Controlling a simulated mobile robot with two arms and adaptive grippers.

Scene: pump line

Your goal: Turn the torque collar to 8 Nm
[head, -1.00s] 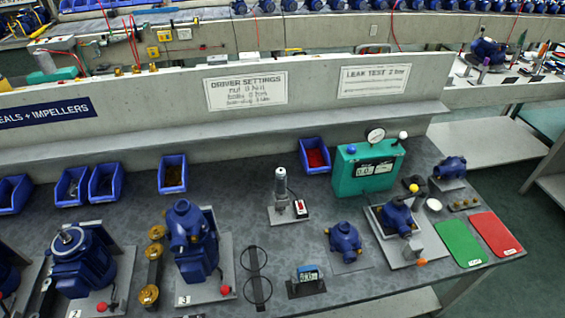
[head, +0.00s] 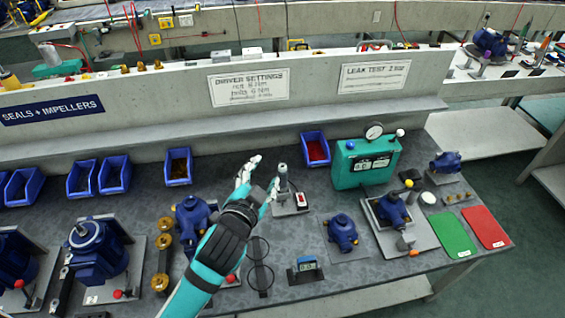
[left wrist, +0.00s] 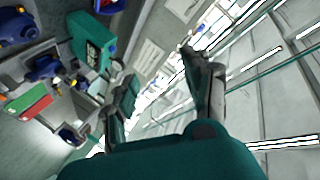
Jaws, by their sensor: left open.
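The torque driver, a grey and dark upright cylinder (head: 283,178), stands on a small grey plate in the middle of the bench in the head view. A red-marked block sits beside it. The collar's scale is too small to read. My left gripper (head: 257,173) is open and empty, just left of the driver, its right finger close to it; I cannot tell whether they touch. In the left wrist view the open gripper's two fingers (left wrist: 160,75) are apart with nothing between them. My right gripper is not in view.
A "driver settings" sign (head: 248,87) hangs on the back panel. A teal leak tester (head: 366,162), blue pumps (head: 342,232), a small display stand (head: 306,270), a green mat (head: 454,236) and a red mat (head: 485,228) lie right. Blue bins (head: 178,167) line the back.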

